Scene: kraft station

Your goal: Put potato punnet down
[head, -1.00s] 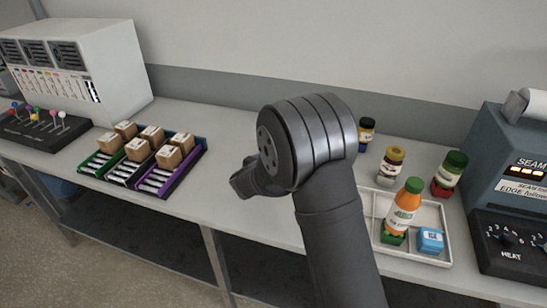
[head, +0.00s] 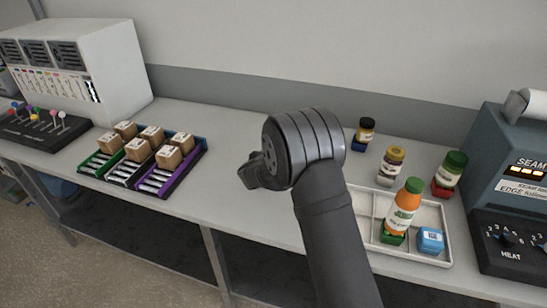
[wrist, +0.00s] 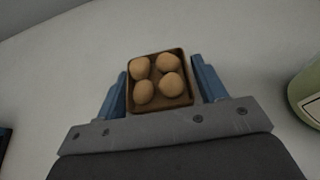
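The potato punnet (wrist: 130,100) is a small brown square tray holding several round tan potatoes (wrist: 171,84). It shows in the wrist view between the two blue fingers of my gripper (wrist: 160,66), which lie close along its left and right sides. My gripper looks shut on it. The pale bench top (wrist: 60,65) lies beyond; I cannot tell whether the punnet touches it. In the head view my wrist and forearm hide the punnet and the fingers.
A sorting tray with several small boxes (head: 138,149) stands to the left. A white tray (head: 447,220) to the right holds an orange bottle (head: 403,207) and a blue box (head: 430,240). Several jars (head: 391,165) stand behind it. The bench between is clear.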

